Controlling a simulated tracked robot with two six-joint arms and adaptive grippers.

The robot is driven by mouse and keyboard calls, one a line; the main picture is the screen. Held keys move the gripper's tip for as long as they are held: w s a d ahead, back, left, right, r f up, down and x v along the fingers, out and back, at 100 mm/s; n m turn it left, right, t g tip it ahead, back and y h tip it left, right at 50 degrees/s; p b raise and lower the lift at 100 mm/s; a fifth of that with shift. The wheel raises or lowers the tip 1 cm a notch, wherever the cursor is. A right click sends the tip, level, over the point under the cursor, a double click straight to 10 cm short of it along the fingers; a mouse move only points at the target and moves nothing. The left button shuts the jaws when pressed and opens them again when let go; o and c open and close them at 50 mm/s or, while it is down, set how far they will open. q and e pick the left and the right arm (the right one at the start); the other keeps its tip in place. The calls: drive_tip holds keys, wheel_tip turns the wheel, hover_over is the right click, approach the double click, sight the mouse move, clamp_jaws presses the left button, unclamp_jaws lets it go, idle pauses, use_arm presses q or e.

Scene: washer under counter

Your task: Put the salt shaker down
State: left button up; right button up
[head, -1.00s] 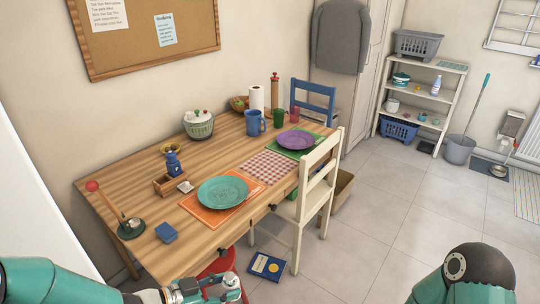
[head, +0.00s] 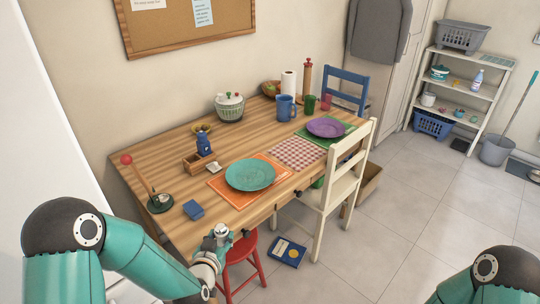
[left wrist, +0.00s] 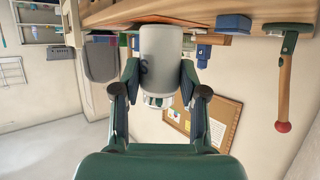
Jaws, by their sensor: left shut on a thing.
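The salt shaker (left wrist: 161,50) is a pale grey cylinder with a dark letter S on its side. My left gripper (left wrist: 160,78) is shut on it, with one finger on each side. In the head view the shaker's top (head: 221,230) shows above my left gripper (head: 216,242), by the near front edge of the wooden table (head: 262,128). I cannot tell whether the shaker touches the table. My right gripper is out of view; only part of that arm shows at the lower right.
A red stool (head: 245,248) and a white chair (head: 340,190) stand at the front. Bare wood lies between the blue box and the front edge.

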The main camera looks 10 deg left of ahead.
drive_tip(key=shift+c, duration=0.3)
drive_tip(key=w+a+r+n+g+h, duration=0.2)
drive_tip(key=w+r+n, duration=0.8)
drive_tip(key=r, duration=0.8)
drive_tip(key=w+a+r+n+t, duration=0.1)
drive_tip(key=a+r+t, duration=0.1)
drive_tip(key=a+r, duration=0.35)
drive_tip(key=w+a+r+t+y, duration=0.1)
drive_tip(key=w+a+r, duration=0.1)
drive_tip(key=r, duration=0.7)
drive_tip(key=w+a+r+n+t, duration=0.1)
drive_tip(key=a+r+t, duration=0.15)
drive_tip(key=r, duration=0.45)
use_arm(q)
drive_tip(key=s+d+r+m+g+h, duration=0.2)
drive_tip(key=s+d+r+m+h, duration=0.1)
drive_tip(key=d, duration=0.4)
drive_tip(key=s+d+r+m+g+h, duration=0.1)
drive_tip(key=s+d+r+m+h, duration=0.3)
drive_tip(key=s+d+m+h, duration=0.2)
drive_tip(key=shift+s+d+g+h, duration=0.3)
drive_tip(key=shift+s+d+g, duration=0.1)
drive_tip(key=shift+s+d, duration=0.45)
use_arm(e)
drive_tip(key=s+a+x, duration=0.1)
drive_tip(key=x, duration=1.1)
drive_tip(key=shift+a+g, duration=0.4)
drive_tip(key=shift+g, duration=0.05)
